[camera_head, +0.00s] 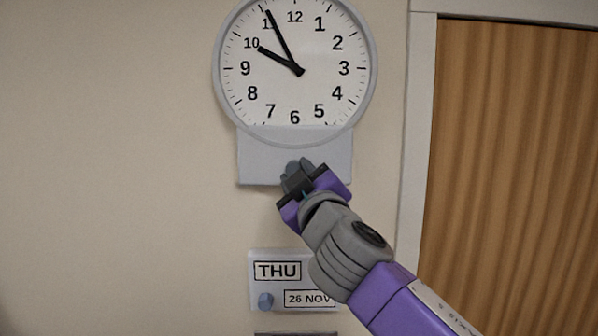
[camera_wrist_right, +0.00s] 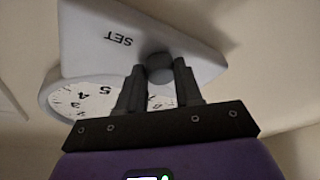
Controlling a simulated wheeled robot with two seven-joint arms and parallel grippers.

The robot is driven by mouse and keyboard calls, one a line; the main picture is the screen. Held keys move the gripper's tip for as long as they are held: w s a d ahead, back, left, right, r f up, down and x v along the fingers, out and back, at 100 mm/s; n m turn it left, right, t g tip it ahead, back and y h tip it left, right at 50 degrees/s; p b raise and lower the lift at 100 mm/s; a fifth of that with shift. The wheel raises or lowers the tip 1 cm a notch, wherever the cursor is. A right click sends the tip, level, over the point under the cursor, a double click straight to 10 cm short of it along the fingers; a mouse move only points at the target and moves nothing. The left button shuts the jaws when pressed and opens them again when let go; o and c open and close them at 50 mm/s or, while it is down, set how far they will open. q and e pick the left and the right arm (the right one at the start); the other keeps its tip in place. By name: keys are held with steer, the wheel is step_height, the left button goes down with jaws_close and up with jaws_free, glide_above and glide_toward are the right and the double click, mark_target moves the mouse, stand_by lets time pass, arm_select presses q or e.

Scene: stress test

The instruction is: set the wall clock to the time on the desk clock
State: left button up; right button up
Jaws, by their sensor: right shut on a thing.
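The wall clock (camera_head: 325,95) hangs at the top middle of the head view. Its short hand points close to 10 and its long hand to about 11, so it reads about 9:55. A grey box (camera_head: 260,160) sits under its dial. In the wrist view this box (camera_wrist_right: 90,30) bears the word SET beside a round grey knob (camera_wrist_right: 160,66). My right gripper (camera_head: 298,174) is at the box's lower edge, shut on the knob, with one finger on each side of it in the wrist view. I see no desk clock and no left gripper.
A calendar panel (camera_head: 257,284) reading THU and 26 NOV, with its own round knob (camera_head: 265,301), is on the wall below, partly behind my right arm. A brown wooden panel (camera_head: 510,150) in a pale frame (camera_head: 418,120) stands at right. The wall at left is bare.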

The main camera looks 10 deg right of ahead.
stand_by(0.5)
steer(key=o, duration=1)
steer(key=shift+s, duration=0.1)
steer(key=shift+o, duration=0.2)
steer(key=b+v, duration=0.3)
steer(key=v, duration=0.4)
steer(key=shift+s, duration=0.3)
